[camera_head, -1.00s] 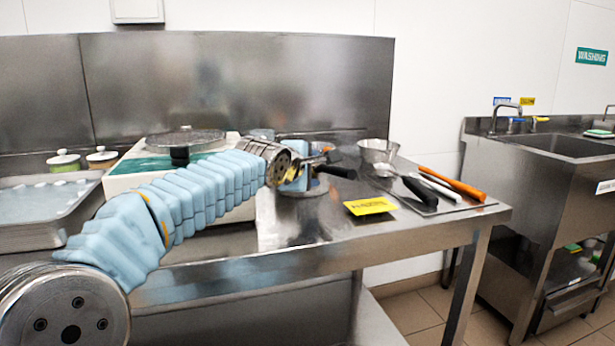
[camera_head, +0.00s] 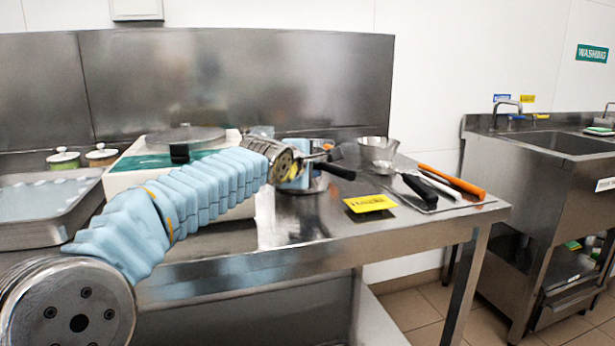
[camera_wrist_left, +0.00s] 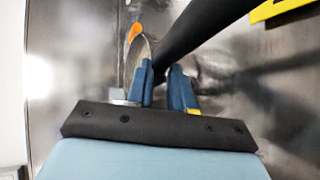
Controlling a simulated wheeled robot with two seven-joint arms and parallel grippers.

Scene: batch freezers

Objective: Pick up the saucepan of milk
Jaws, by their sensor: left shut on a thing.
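The saucepan (camera_head: 318,184) is on or just above the steel table, mostly hidden behind my left gripper; its milk does not show. Its black handle (camera_head: 338,171) points right in the head view. My left gripper (camera_head: 310,168) is at the handle's root. In the left wrist view the black handle (camera_wrist_left: 205,28) runs down from the top right to between the blue fingers of my left gripper (camera_wrist_left: 165,84), which are shut on it. I cannot tell whether the pan is clear of the table. My right gripper is not in view.
A yellow card (camera_head: 369,203) lies near the table's front edge. To the right are a metal bowl (camera_head: 378,149) and a tray with orange, white and black-handled tools (camera_head: 452,180). A white machine (camera_head: 128,178) and a metal pan (camera_head: 40,232) stand left. A sink unit stands far right.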

